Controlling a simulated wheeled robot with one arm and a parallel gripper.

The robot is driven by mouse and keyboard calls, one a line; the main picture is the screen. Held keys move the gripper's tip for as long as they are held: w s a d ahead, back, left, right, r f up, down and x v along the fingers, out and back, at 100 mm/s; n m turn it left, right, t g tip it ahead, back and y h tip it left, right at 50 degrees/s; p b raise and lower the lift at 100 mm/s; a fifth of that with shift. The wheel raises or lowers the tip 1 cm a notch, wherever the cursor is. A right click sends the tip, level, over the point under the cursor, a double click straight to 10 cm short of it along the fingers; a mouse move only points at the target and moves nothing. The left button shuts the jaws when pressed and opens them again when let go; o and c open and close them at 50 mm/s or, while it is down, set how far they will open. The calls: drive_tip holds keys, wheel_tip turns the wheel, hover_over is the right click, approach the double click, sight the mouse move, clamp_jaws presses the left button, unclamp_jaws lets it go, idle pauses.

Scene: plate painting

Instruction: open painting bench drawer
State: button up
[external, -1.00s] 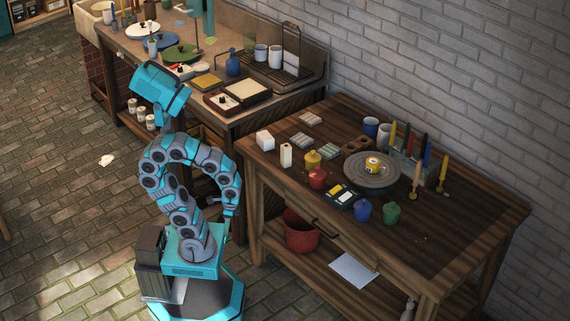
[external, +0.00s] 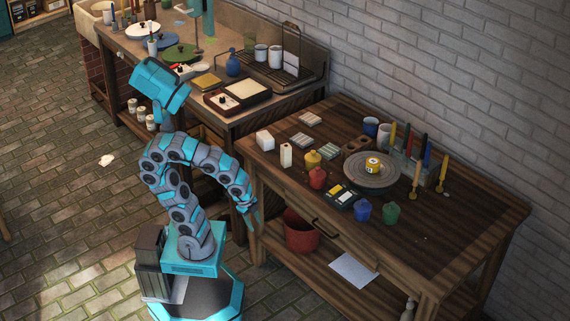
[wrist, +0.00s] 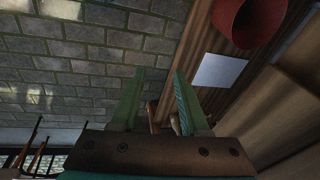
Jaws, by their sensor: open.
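The painting bench (external: 450,235) is the dark wooden table at the right in the external view. Its drawer front (external: 350,245) sits under the top and looks closed, with a dark bar handle (external: 325,229) near its middle. My gripper (external: 255,216) hangs low beside the bench's left front leg, apart from and left of the handle. In the wrist view my gripper (wrist: 158,88) shows two green fingers spread apart with no drawer handle visible between them.
A red bucket (external: 300,232) and a white sheet (external: 353,270) lie on the bench's lower shelf. Pots, brushes and a turntable (external: 372,178) stand on top. Another workbench (external: 235,115) stands behind my arm. Brick floor (external: 80,230) at the left is open.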

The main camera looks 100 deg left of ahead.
drive_tip(key=w+r+m+t, duration=0.4)
drive_tip(key=w+r+t, duration=0.2)
drive_tip(key=w+r, duration=0.55)
wheel_tip(320, 180, up, 12)
drive_tip(key=m+t+h+b, duration=0.2)
drive_tip(key=m+t+b, duration=0.2)
drive_tip(key=t, duration=0.4)
hover_over(317, 227)
drive_tip(key=s+a, duration=0.1)
drive_tip(key=s+a+f+m+g+h+b, duration=0.1)
drive_tip(key=s+f+h+b, duration=0.3)
drive_tip(key=f, duration=0.6)
drive_tip(key=s+a+f+g+h+b, duration=0.1)
drive_tip(key=s+f+h+b, duration=0.1)
drive_tip(key=f+b, duration=0.6)
drive_tip(key=shift+g, duration=0.3)
drive_tip(key=shift+a+f+b+x, duration=0.1)
drive_tip(key=shift+f+b+x, duration=0.1)
drive_tip(key=shift+x, duration=1.2)
drive_tip(key=shift+a+f+b+x, duration=0.1)
drive_tip(key=shift+f+x, duration=0.15)
drive_tip(key=shift+x, duration=1.2)
drive_tip(key=shift+a+f+b+x, duration=0.1)
drive_tip(key=shift+f+b+x, duration=0.1)
drive_tip(key=shift+x, duration=1.2)
drive_tip(key=shift+y, duration=0.3)
clamp_jaws()
